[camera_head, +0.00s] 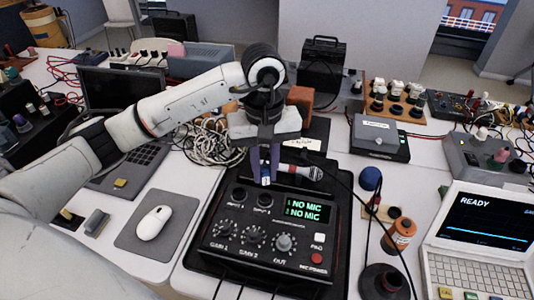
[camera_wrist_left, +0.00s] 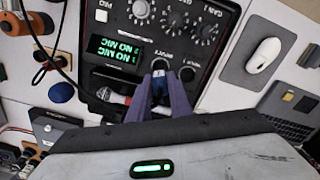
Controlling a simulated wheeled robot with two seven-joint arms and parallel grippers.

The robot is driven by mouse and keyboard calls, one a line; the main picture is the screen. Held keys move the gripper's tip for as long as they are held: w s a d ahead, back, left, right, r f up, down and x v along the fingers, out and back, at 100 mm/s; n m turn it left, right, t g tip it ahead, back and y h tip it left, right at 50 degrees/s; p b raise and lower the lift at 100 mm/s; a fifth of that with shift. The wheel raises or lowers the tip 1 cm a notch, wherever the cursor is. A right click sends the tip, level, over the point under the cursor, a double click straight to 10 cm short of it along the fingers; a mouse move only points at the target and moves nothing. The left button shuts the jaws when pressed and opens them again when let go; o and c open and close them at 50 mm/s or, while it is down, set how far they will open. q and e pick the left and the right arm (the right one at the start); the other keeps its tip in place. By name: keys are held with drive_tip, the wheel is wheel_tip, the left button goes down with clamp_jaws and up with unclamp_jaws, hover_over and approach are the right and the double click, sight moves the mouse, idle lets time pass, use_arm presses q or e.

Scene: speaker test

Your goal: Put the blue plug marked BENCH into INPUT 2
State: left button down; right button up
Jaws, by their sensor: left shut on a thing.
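The mixer screen (camera_head: 304,210) reads NO MIC on both lines. My right gripper is out of view.
A microphone (camera_head: 314,173) lies behind the mixer. A mouse (camera_head: 153,222) on a grey mat and a laptop (camera_head: 125,170) are to the left. Cables (camera_head: 205,145) clutter the back.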

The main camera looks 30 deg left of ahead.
use_arm(q)
drive_tip(key=shift+w+a+n, duration=0.15)
drive_tip(key=shift+w+n, duration=0.05)
drive_tip(key=shift+n, duration=0.2)
drive_tip(key=shift+w+f, duration=0.1)
drive_tip(key=shift+f, duration=0.15)
drive_tip(key=shift+f+b, duration=0.45)
drive_tip(key=shift+f, duration=0.1)
drive_tip(key=shift+f+b, duration=0.45)
drive_tip(key=shift+f, duration=0.45)
drive_tip(key=shift+f+b, duration=0.45)
drive_tip(key=shift+f, duration=0.45)
drive_tip(key=shift+f+b, duration=0.75)
drive_tip(key=shift+b, duration=0.05)
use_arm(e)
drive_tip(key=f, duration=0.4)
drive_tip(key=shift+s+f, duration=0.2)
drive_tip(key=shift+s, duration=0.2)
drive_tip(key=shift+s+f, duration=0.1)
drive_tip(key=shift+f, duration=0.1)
use_arm(q)
drive_tip(key=shift+f+b, duration=0.25)
drive_tip(key=shift+b, duration=0.3)
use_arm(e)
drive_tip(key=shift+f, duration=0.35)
